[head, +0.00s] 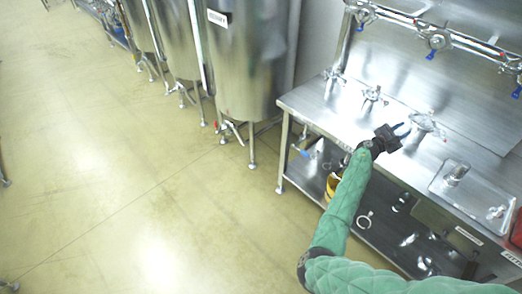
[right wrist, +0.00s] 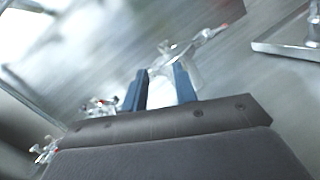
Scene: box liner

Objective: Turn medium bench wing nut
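Several metal wing-nut fittings stand in a row on the steel bench (head: 318,103). One (head: 372,94) stands left of my right gripper (head: 405,132), another (head: 425,122) just right of its fingertips, and a smaller one (head: 333,74) farther back. I cannot tell for sure which is the medium one. My right gripper has blue fingers held apart. In the right wrist view a shiny fitting (right wrist: 185,55) lies just beyond the fingertips (right wrist: 160,80); contact is unclear. Two more fittings (right wrist: 99,107) show left of the fingers. My left gripper is not in view.
A metal tray (head: 468,190) with clamp parts lies on the bench at the right. A pipe with valves and blue handles (head: 437,41) runs along the back wall. Steel tanks (head: 243,65) stand left of the bench. The lower shelf holds loose fittings.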

